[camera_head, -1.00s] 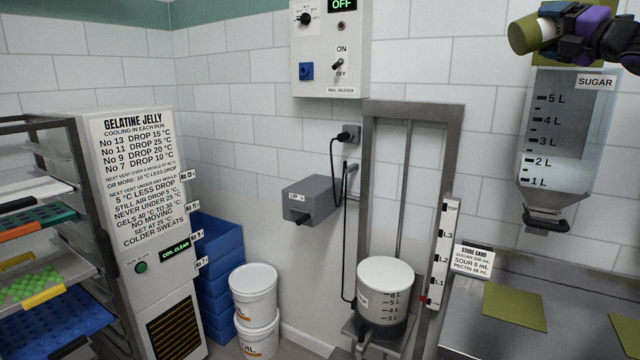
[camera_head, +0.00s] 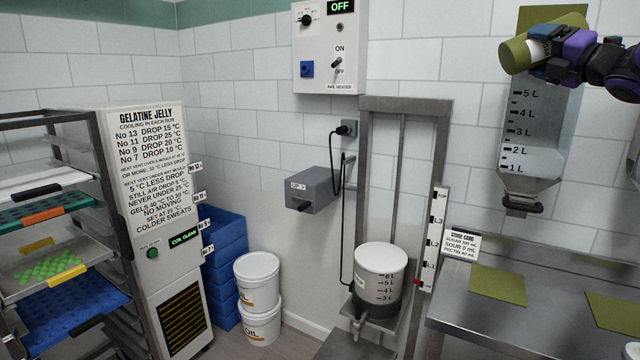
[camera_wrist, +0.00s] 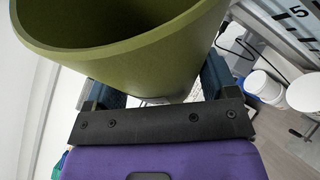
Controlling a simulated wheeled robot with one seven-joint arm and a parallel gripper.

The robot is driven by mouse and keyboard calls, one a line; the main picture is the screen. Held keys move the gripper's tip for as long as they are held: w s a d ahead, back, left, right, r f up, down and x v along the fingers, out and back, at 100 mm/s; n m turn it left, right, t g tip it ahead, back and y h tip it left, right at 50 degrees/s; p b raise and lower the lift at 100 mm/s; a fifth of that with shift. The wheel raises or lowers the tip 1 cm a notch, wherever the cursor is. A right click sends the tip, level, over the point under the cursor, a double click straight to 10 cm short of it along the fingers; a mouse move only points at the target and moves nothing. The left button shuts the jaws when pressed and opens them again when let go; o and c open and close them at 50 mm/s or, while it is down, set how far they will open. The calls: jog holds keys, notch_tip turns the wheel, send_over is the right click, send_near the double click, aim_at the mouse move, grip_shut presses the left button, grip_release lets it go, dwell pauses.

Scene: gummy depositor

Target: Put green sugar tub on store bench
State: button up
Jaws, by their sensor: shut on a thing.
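The olive-green tub (camera_head: 515,56) is at the top right of the head view, with a white band on it. It lies tilted on its side, high in front of the sugar hopper. My gripper (camera_head: 553,52) is shut on it. In the wrist view the tub (camera_wrist: 120,58) fills the top, its open mouth toward the camera, between the fingers of my gripper (camera_wrist: 160,92). Its contents cannot be made out. The steel store bench (camera_head: 470,318) is at the lower right, below and apart from the tub. Olive mats (camera_head: 497,285) lie on it.
The sugar hopper (camera_head: 535,150) hangs on the wall above the bench. A store card (camera_head: 461,246) stands at the bench's back left. The lift frame with a white-lidded pot (camera_head: 380,259) is left of the bench. Bare steel shows between the mats.

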jog(key=w+a+f, duration=0.1)
jog(key=a+f, duration=0.3)
jog(key=f, duration=1.1)
jog(key=w+a+f+m+h, duration=0.1)
jog(key=a+f, duration=0.4)
jog(key=f, duration=1.1)
jog(key=w+a+f+h, duration=0.1)
jog(key=a+f, duration=0.4)
jog(key=f, duration=1.1)
jog(key=shift+w+a+t, duration=0.15)
jog(key=shift+w+t, duration=0.25)
jog(key=shift+w, duration=0.1)
